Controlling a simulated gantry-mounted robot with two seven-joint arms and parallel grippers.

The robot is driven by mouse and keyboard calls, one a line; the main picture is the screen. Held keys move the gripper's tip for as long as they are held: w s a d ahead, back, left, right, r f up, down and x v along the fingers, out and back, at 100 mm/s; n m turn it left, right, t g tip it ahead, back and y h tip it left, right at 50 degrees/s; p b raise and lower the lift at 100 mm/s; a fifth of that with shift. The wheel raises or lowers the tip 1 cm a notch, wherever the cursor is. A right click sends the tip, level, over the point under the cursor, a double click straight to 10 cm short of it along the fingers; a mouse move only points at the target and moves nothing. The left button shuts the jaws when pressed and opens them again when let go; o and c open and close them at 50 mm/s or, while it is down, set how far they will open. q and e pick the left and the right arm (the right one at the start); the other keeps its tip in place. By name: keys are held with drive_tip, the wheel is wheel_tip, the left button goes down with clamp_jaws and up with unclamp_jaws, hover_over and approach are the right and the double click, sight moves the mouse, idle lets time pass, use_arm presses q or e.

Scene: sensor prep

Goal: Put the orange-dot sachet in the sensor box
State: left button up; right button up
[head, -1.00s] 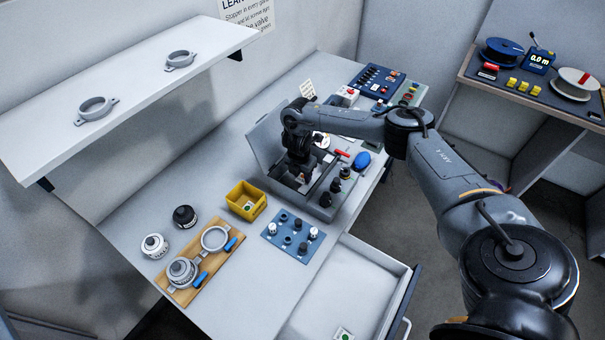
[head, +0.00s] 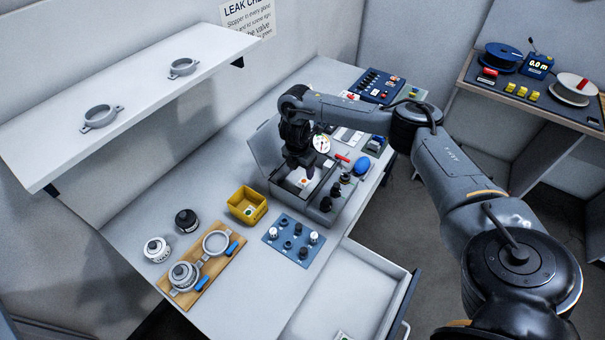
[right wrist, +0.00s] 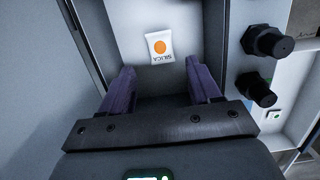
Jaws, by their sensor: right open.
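The orange-dot sachet (right wrist: 160,46) is small and white, marked SILICA. It lies on the floor of a compartment in the grey sensor box (right wrist: 200,22); in the head view the sachet (head: 304,182) shows just below the gripper. The sensor box (head: 318,213) stands on the bench with its lid (head: 264,148) raised at the left. My right gripper (right wrist: 162,82) is open and empty, its two dark purple fingers apart, with the sachet beyond the tips. In the head view my right gripper (head: 299,172) is over the box. My left gripper is not in view.
Black knobs (head: 325,204) stand along the box's right side. A yellow bin (head: 247,206), a blue plate with fittings (head: 293,240) and a wooden board with rings (head: 200,274) are in front. An open drawer (head: 352,290) juts out at the front. Bare bench lies left of the box.

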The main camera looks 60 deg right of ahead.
drive_tip(key=r+p, duration=0.2)
drive_tip(key=r, duration=0.1)
drive_tip(key=r+p, duration=0.1)
drive_tip(key=r, duration=0.1)
drive_tip(key=shift+a+r, duration=0.25)
drive_tip(key=shift+a, duration=0.15)
